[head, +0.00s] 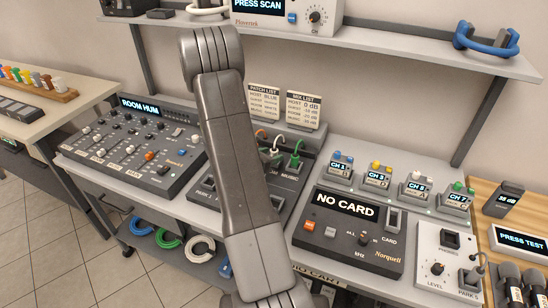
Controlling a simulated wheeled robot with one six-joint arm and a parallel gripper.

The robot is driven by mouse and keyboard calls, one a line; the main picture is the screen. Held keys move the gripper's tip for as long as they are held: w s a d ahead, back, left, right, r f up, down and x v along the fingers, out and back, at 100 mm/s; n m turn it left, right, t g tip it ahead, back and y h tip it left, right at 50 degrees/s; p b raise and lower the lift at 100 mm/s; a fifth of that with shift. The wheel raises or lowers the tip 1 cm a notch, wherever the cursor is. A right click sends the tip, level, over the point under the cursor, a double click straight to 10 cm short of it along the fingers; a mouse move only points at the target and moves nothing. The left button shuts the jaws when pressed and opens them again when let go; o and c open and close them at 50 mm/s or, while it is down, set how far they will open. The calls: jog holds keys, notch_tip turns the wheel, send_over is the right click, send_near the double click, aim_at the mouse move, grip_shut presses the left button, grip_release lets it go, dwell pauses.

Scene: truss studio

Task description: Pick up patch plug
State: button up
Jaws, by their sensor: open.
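The patch panel (284,196) sits mid-desk, largely hidden behind my grey arm. Several plugs with short cables stand at its back: a green plug (297,155) by the "MUSIC" label, a white one (278,147) just left of it, and an orange one (261,134) at the arm's edge. I cannot tell which of them is the patch plug. More plugs may be hidden by the arm. My gripper does not show; only upper arm links are in view.
A mixer (135,146) reading "ROOM HUM" stands left, a "NO CARD" recorder (349,235) right, with several small channel boxes behind it. Two list cards (302,110) stand behind the panel. A shelf (400,54) overhangs the desk. Coiled cables (200,247) lie on a low shelf.

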jog(key=shift+w+d+p, duration=0.25)
jog(key=shift+w+p, duration=0.05)
jog(key=shift+w, duration=0.1)
jog(key=shift+p+x, duration=0.75)
jog(key=shift+x, duration=1.3)
jog(key=shift+a, duration=0.1)
jog(key=c, duration=1.1)
jog(key=shift+o, duration=0.2)
